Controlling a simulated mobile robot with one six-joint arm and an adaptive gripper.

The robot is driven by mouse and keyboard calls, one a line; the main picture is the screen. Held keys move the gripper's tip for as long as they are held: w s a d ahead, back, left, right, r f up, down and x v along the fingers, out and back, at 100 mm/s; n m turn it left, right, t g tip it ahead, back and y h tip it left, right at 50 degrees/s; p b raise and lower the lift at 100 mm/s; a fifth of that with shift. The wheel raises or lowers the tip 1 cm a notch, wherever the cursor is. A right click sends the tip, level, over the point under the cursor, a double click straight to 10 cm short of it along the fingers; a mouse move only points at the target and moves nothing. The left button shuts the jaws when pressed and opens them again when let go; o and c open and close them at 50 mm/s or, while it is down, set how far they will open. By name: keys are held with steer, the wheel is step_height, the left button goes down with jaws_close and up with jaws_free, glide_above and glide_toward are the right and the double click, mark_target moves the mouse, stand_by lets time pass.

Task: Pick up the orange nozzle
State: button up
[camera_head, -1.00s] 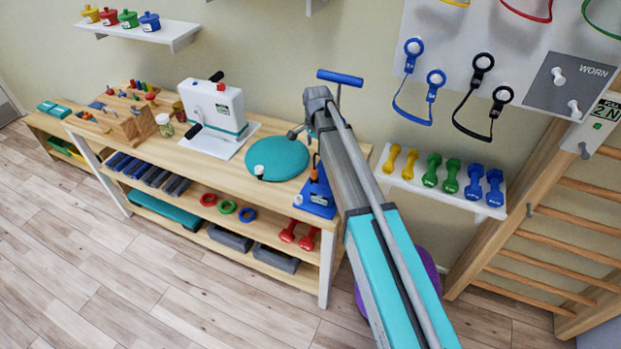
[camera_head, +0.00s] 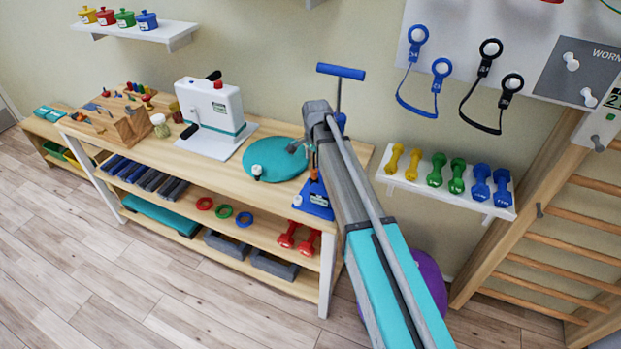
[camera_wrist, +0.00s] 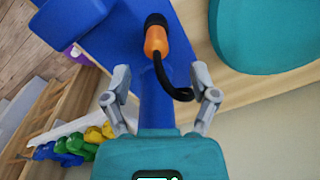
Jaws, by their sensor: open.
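The orange nozzle (camera_wrist: 156,42) has a black tip and a black hose that curves back between my fingers in the wrist view. It stands by the blue pump (camera_wrist: 155,95), whose post runs down the middle of that view. My gripper (camera_wrist: 160,78) is open, with one finger on each side of the post and hose. The nozzle lies just beyond the fingertips, and nothing is gripped. In the head view the pump (camera_head: 316,206) stands at the right end of the bench, and my arm hides part of it. My gripper (camera_head: 298,147) is small there.
A teal disc (camera_head: 270,160) lies left of the pump on the bench (camera_head: 180,155). A white machine (camera_head: 212,110) stands further left. The pump's blue T-handle (camera_head: 340,71) rises behind my arm. A dumbbell shelf (camera_head: 450,195) is on the wall to the right.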

mark_target(314, 171)
steer(key=shift+f, duration=0.1)
stand_by(0.3)
steer(key=shift+f+b, duration=2.55)
steer(key=shift+b, duration=0.05)
jaws_close()
